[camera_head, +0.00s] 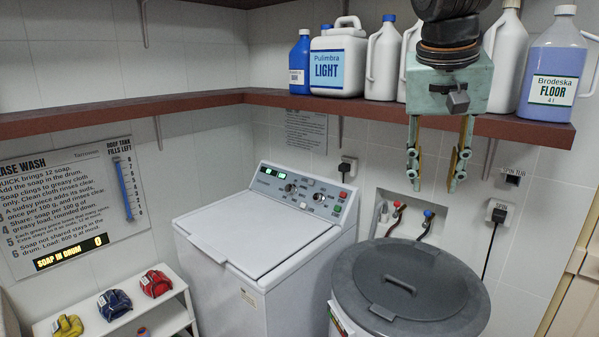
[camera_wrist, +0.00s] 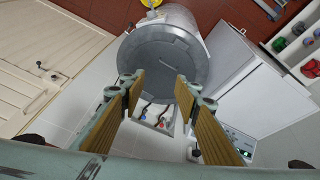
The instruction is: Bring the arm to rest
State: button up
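My gripper (camera_head: 437,158) hangs fingers-down in front of the shelf, above the round grey-lidded drum (camera_head: 408,283) in the head view. Its two fingers stand apart with nothing between them. In the wrist view my gripper (camera_wrist: 157,90) is also open and empty, with the drum's grey lid (camera_wrist: 160,50) seen beyond the fingertips. The lid is shut and not touched by the fingers.
A white washing machine (camera_head: 258,250) with a closed lid stands left of the drum. A red-brown shelf (camera_head: 210,98) holds several bottles, including the Pulimbra jug (camera_head: 338,62) and Brodeska bottle (camera_head: 553,70). A small white rack (camera_head: 165,312) with colored bundles is at lower left.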

jog(key=s+a+f+n+p, duration=0.1)
jog(key=s+f, duration=0.1)
jog(key=s, duration=0.8)
jog(key=s+a+f+n+y, duration=0.1)
jog(key=s+a+f, duration=0.1)
jog(key=s, duration=0.8)
jog(key=s+a+f+n+y+p, duration=0.1)
jog(key=s+a+f, duration=0.1)
jog(key=s, duration=0.9)
jog(key=shift+a+f+n+p, duration=0.15)
jog(key=shift+f+n+p, duration=0.25)
jog(key=shift+f, duration=0.35)
jog(key=shift+w, duration=0.1)
